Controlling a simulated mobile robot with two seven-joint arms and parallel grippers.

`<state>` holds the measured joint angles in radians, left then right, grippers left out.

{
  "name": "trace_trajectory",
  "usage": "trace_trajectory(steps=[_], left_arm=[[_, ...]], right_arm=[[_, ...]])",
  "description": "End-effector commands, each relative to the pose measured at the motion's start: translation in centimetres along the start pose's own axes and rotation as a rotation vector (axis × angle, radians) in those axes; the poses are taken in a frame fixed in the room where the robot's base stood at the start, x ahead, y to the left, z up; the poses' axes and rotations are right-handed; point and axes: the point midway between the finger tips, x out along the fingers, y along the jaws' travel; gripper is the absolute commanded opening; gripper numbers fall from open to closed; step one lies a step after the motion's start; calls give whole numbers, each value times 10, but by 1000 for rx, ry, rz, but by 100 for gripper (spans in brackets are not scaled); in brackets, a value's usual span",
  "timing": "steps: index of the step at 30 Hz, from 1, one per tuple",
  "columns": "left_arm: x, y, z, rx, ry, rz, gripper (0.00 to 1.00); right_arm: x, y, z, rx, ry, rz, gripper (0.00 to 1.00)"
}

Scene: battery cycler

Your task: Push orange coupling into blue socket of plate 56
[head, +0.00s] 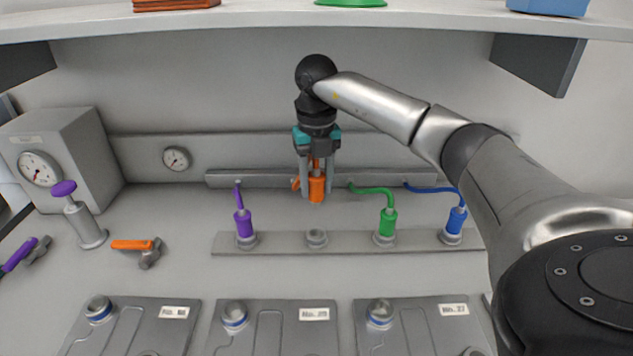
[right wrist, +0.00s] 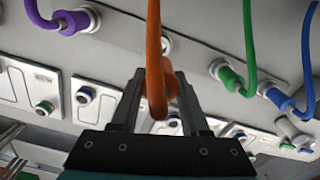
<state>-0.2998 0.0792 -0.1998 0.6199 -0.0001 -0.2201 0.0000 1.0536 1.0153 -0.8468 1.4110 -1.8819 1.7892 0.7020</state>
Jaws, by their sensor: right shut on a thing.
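My right gripper (head: 317,190) points down and is shut on the orange coupling (head: 317,187), held in the air behind and above the dock rail. In the right wrist view, the orange hose (right wrist: 154,60) runs between the fingers of my right gripper (right wrist: 158,95). Three grey plates lie along the front: a left plate (head: 135,325), a middle plate (head: 275,340) and a right plate (head: 420,335). Blue-ringed sockets (head: 98,309), (head: 234,315) and (head: 380,314) stand at their upper left corners. Their labels are too small to read surely. My left gripper is not in view.
The dock rail (head: 280,243) holds purple (head: 243,224), green (head: 387,222) and blue (head: 456,220) couplings, and one empty seat (head: 316,238). A shelf (head: 270,22) overhangs the back.

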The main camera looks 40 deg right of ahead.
Motion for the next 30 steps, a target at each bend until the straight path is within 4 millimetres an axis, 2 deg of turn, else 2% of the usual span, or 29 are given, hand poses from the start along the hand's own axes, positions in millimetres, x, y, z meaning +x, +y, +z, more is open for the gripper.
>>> trace_trajectory(steps=[24, 30], left_arm=[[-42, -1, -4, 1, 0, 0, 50], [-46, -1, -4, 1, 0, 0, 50]], right_arm=[[-44, 0, 0, 0, -1, 1, 0], [-48, 0, 0, 0, -1, 1, 0]])
